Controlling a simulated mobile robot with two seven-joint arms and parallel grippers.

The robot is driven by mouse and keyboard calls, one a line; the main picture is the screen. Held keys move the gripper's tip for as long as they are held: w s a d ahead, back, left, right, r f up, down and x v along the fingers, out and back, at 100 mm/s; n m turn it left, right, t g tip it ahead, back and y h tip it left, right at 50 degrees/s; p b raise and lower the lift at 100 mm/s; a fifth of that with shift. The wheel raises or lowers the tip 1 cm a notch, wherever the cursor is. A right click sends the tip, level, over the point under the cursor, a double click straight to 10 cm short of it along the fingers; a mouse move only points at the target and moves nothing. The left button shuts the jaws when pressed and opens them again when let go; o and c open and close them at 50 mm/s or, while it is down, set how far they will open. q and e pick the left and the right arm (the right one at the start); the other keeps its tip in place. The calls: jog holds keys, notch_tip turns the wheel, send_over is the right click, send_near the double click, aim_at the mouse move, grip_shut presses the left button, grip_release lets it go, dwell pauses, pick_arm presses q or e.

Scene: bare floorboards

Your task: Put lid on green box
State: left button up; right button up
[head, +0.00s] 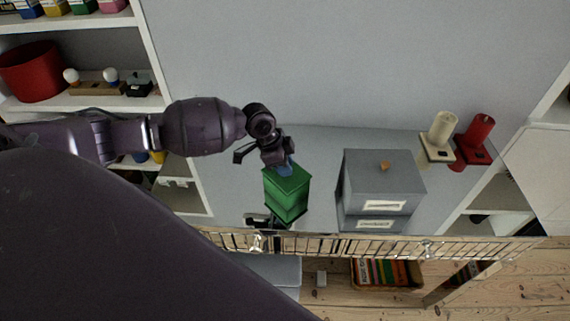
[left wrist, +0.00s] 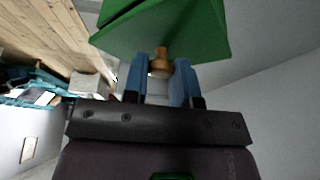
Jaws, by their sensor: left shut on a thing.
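The green box (head: 288,201) stands on the grey surface in the middle of the head view, left of a grey box. Its green lid (head: 291,181) is at its top, lined up with the box. I cannot tell whether it rests fully on the rim. My left gripper (head: 286,167) is above the lid, with its blue fingers pointing down. In the left wrist view the fingers are shut on the lid's small wooden knob (left wrist: 160,64), below the green lid (left wrist: 185,35). The fingers hide the knob in the head view. My right gripper is in neither view.
A grey box (head: 382,180) with a knobbed lid and labels stands right of the green box. A cream candle (head: 441,128) and a red candle (head: 479,129) are farther right. A metal rail (head: 340,246) runs along the front edge. Shelves hold a red bin (head: 31,72) at left.

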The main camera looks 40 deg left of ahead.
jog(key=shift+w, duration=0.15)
pick_arm(q)
jog(key=shift+f, duration=0.3)
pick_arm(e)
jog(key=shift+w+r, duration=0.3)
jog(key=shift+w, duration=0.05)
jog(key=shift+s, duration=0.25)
pick_arm(q)
jog(key=o, duration=1.4)
jog(key=shift+o, duration=0.3)
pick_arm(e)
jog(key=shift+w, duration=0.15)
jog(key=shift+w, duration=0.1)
pick_arm(q)
jog(key=shift+r, duration=0.1)
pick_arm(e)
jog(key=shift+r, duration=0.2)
